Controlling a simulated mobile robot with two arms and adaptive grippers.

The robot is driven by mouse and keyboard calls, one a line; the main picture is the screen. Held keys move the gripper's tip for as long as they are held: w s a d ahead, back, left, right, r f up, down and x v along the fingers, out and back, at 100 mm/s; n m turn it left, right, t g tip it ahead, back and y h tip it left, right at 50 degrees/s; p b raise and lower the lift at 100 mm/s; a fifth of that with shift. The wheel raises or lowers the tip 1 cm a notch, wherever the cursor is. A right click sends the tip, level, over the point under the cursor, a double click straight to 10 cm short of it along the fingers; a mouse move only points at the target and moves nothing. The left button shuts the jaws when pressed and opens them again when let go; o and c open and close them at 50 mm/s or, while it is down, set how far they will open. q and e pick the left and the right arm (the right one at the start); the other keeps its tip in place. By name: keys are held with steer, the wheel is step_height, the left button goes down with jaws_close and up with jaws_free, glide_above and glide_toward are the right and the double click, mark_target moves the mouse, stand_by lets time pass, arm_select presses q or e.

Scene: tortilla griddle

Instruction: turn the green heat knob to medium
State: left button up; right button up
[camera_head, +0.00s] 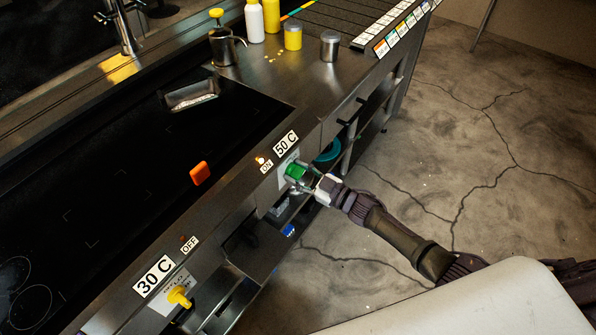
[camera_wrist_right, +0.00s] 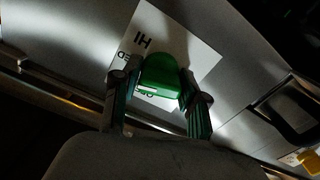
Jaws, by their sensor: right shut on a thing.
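The green heat knob (camera_head: 296,171) is on the front panel of the griddle counter, under the 50 C label. In the right wrist view the green knob (camera_wrist_right: 158,76) sits between the two fingers of my right gripper (camera_wrist_right: 155,98), over a white dial plate (camera_wrist_right: 203,62) with HI and part of MED readable. A pale pointer mark shows on the knob's lower edge. In the head view my right gripper (camera_head: 310,181) is shut on the knob, its arm coming in from the lower right. My left gripper is not in view.
A 50 C label (camera_head: 286,143) and a lit ON light (camera_head: 260,160) are above the green knob. A yellow knob (camera_head: 179,297) with 30 C (camera_head: 154,276) and OFF (camera_head: 190,245) labels is at lower left. An orange object (camera_head: 200,173) lies on the black griddle top (camera_head: 150,160).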

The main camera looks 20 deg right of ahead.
steer(key=shift+f+m, duration=0.1)
steer(key=shift+m, duration=0.4)
steer(key=o, duration=1.1)
steer(key=v, duration=1.2)
